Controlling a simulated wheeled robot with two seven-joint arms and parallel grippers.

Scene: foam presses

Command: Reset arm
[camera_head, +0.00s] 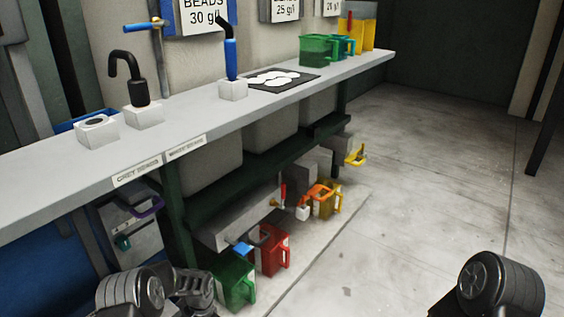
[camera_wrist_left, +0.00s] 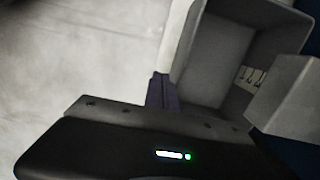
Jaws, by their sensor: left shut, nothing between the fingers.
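My left gripper (camera_wrist_left: 161,92) shows in the left wrist view as dark fingers shut together with nothing between them. It hangs close beside an open grey box (camera_wrist_left: 222,48) and overlaps its near edge in the picture. Pale floor (camera_wrist_left: 75,65) fills the left of that view. In the head view my left arm (camera_head: 130,291) comes in at the bottom left, and its gripper cannot be made out. My right arm (camera_head: 503,284) shows at the bottom right; its gripper is outside the picture.
A grey bench (camera_head: 190,116) runs along the wall, carrying dispensers and a green jug (camera_head: 318,50). Below it stand a green container (camera_head: 233,283), a red container (camera_head: 271,252) and a yellow container (camera_head: 327,200). The floor (camera_head: 405,190) to the right is clear.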

